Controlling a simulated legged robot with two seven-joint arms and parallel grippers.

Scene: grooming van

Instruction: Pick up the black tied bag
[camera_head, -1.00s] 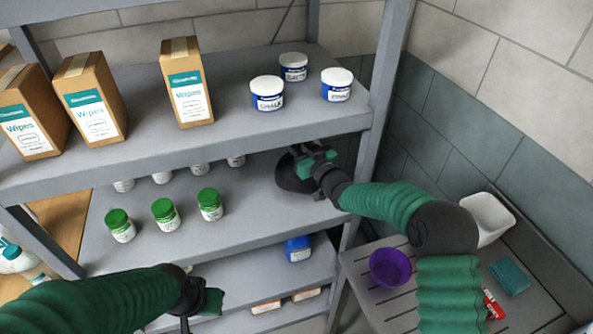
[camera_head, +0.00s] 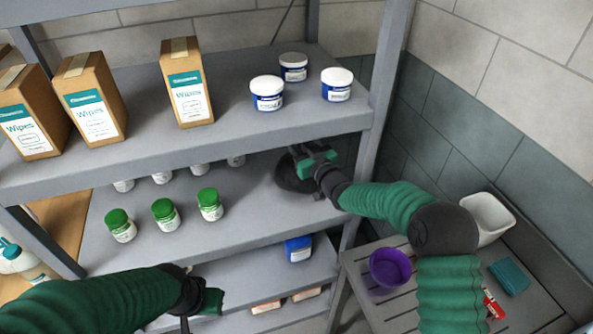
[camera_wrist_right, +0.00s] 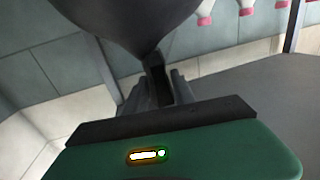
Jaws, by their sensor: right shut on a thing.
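The black tied bag (camera_head: 290,174) is on the middle shelf at its right end, partly hidden behind my right gripper (camera_head: 312,165). In the right wrist view the bag (camera_wrist_right: 125,22) is a dark rounded shape whose narrow neck lies between the fingers of my right gripper (camera_wrist_right: 160,88). The right gripper is shut on this neck. In the head view the bag's base appears at the shelf surface; I cannot tell whether it touches. My left gripper (camera_head: 205,300) is low at the front of the lower shelf, away from the bag; its fingers are not clear.
The upper shelf (camera_head: 225,140) passes just above my right gripper and holds cardboard wipes boxes (camera_head: 187,85) and white-lidded tubs (camera_head: 267,92). Green-lidded jars (camera_head: 210,205) stand left of the bag. A shelf post (camera_head: 378,110) is close right. A purple bowl (camera_head: 390,267) sits on the slatted bench.

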